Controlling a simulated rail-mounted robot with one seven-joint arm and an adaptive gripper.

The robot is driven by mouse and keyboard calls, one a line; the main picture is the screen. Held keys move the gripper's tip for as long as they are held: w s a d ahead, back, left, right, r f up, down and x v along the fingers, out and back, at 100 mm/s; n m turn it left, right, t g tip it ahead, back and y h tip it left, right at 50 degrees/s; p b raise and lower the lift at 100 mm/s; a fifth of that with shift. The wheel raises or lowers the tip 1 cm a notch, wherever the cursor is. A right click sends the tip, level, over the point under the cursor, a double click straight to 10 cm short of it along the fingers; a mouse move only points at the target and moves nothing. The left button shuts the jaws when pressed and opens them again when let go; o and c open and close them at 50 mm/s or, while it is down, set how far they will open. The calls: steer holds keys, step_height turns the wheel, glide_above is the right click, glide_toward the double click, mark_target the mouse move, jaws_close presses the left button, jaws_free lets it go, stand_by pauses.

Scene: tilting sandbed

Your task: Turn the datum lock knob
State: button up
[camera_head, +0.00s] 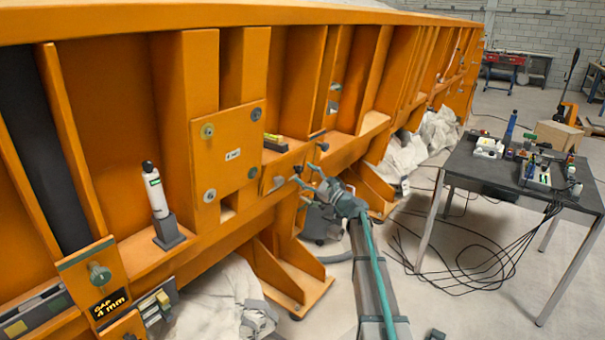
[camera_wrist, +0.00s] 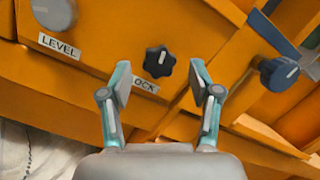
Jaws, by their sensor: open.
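The datum lock knob (camera_wrist: 159,62) is a dark, lobed knob with a white pointer mark on the orange frame. In the wrist view it lies ahead of my gripper (camera_wrist: 161,79), between the lines of the two fingers. A white label (camera_wrist: 145,86) below it reads "OCK"; its left end is hidden behind the left finger. My gripper is open and empty, with a fingertip to either side of the knob and no visible contact. In the head view my gripper (camera_head: 307,176) reaches the orange frame, close to the small dark knob (camera_head: 298,169).
A grey knob (camera_wrist: 54,12) labelled "LEVEL" is at upper left in the wrist view. Another dark blue knob (camera_wrist: 279,72) sticks out at right. The orange sandbed frame (camera_head: 232,155) has ribs and ledges. A dark table (camera_head: 470,172) with tools and hanging cables stands at right.

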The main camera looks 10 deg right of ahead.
steer(key=v, duration=1)
steer(key=shift+f, duration=0.1)
steer(key=s+a+f+n+g+h, duration=0.1)
steer(key=s+a+f+n+g, duration=0.2)
steer(key=f, duration=0.4)
steer(key=s+a+f+n+g+h, duration=0.1)
steer(key=s+a+f+n+g, duration=0.2)
steer(key=f, duration=0.4)
steer(key=s+a+f+n+g+h, duration=0.1)
steer(key=s+a+f+n+g, duration=0.1)
steer(key=s+f, duration=0.35)
steer(key=s+a+f+n+g+h+p, duration=0.1)
steer(key=s+a+f+n+g+h, duration=0.15)
steer(key=s+f, duration=0.5)
steer(key=s+a+f+n+g+h+p, duration=0.1)
steer(key=s+a+f+n+g+p, duration=0.2)
steer(key=s+f, duration=0.5)
steer(key=s+a+f+n+g+h+p, duration=0.1)
steer(key=s+f+n+g+h+p, duration=0.1)
steer(key=s, duration=1.8)
steer(key=s+a+f+n+g+h+p, duration=0.1)
steer(key=s+f+n+g+h, duration=0.4)
steer(key=s, duration=1.5)
step_height(320, 180, down, 3)
steer(key=g+h+p, duration=0.1)
steer(key=g, duration=0.2)
steer(key=shift+s+r+p, duration=0.15)
steer(key=shift+s+p, duration=0.05)
steer(key=shift+p, duration=0.15)
